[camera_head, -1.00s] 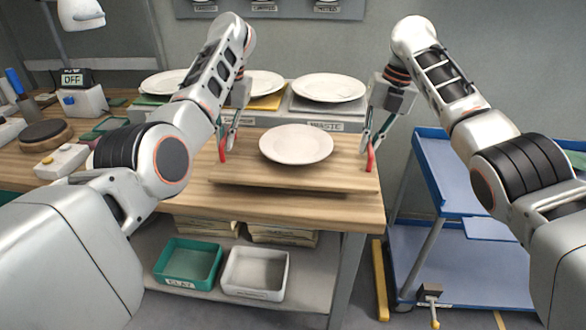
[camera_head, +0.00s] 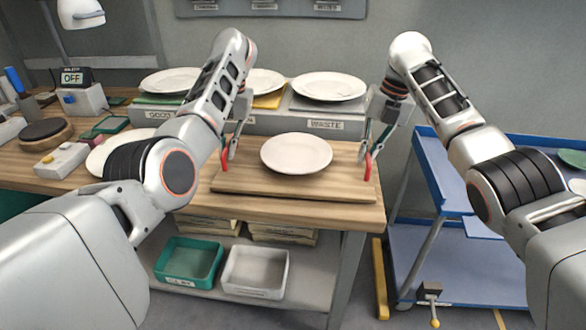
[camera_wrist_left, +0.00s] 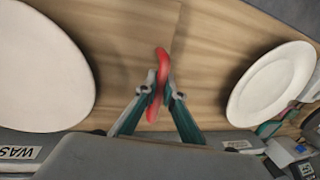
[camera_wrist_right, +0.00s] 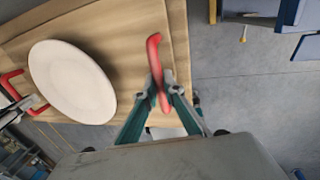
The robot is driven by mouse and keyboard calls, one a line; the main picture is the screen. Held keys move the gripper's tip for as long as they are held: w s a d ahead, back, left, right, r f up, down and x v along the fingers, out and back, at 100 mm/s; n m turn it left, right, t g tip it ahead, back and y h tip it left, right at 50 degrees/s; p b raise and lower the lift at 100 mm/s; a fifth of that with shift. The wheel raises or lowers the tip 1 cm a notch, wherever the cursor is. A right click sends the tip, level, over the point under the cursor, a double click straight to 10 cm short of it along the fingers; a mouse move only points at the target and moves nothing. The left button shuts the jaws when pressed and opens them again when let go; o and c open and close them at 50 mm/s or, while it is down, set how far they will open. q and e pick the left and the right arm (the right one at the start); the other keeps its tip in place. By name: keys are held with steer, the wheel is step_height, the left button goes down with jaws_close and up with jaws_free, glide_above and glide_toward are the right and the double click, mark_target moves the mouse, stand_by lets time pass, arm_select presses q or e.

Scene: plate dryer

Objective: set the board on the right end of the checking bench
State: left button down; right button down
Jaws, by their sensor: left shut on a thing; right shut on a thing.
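The wooden board (camera_head: 240,182) lies level at the right end of the checking bench (camera_head: 330,213), on or just above its top; I cannot tell whether it touches. A white plate (camera_head: 297,153) rests on the board, also in the right wrist view (camera_wrist_right: 72,82). My left gripper (camera_head: 229,153) is shut on the left red handle (camera_head: 223,172), seen in the left wrist view (camera_wrist_left: 160,80). My right gripper (camera_head: 372,152) is shut on the right red handle (camera_head: 367,168), seen in the right wrist view (camera_wrist_right: 155,60).
Several plates sit along the back, one on the stand labelled WASTE (camera_head: 325,124). Another plate (camera_head: 105,150) lies on the bench left of the board, partly behind my left arm. A blue cart (camera_head: 425,165) stands right of the bench. Green (camera_head: 190,262) and white trays (camera_head: 255,272) are below.

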arm_select(q)
steer(key=shift+f, duration=0.1)
arm_select(e)
steer(key=shift+f, duration=0.1)
arm_select(q)
steer(key=c, duration=2.6)
jaws_free()
steer(key=shift+f, duration=0.2)
arm_select(e)
steer(key=c, duration=2.6)
jaws_free()
steer(key=shift+f, duration=0.2)
arm_select(q)
steer(key=o, duration=0.4)
arm_select(e)
steer(key=o, duration=0.4)
arm_select(q)
steer(key=shift+o, duration=0.2)
arm_select(e)
steer(key=shift+o, duration=0.2)
